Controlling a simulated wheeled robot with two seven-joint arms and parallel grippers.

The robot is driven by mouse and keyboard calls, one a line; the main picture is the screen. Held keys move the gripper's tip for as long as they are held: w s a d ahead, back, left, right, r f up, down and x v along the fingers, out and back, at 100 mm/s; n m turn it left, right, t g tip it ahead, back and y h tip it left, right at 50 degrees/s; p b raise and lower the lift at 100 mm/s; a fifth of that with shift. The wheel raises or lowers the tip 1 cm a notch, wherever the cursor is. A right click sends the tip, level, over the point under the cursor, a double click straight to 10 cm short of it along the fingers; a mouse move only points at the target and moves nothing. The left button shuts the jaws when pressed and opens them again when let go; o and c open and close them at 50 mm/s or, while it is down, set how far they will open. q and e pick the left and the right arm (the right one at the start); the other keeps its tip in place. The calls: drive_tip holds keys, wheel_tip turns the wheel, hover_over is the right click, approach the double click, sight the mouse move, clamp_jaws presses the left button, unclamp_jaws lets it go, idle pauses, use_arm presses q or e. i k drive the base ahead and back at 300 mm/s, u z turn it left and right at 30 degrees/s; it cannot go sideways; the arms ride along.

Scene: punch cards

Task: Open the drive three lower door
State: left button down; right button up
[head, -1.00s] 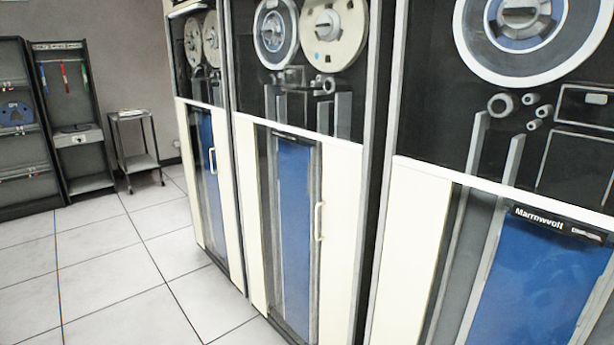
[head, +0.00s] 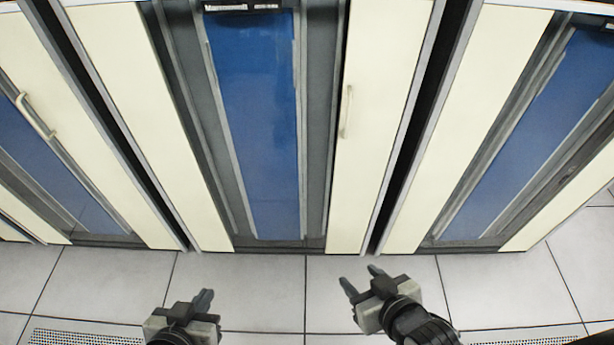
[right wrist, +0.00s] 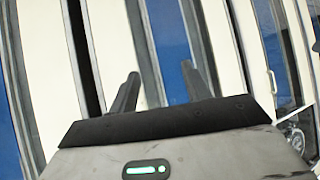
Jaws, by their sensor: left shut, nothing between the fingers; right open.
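In the head view a tape drive stands straight ahead. Its lower door has a blue panel (head: 255,120) in a grey frame, and a cream panel on each side. A pale upright handle (head: 346,112) is on the right side of this door, which looks closed. No drive number is readable. My left gripper (head: 204,298) is shut and empty, low in front of the drive. My right gripper (head: 361,278) is open and empty, below and apart from the handle. In the right wrist view its spread fingers (right wrist: 160,72) face cream and blue panels without visible contact.
A neighbouring drive with a blue panel and handle (head: 36,115) stands at the left. Another drive with a blue panel (head: 540,135) stands at the right. Narrow dark gaps separate the cabinets. Tiled floor (head: 270,285) in front is clear, with perforated tiles near the bottom.

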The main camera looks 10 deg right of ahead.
sight(385, 41)
drive_tip(key=z, duration=0.5)
drive_tip(key=k, duration=1.25)
drive_tip(key=u, duration=0.15)
drive_tip(key=i, duration=0.55)
drive_tip(key=u, duration=0.45)
drive_tip(key=i, duration=1.05)
drive_tip(key=z, duration=0.5)
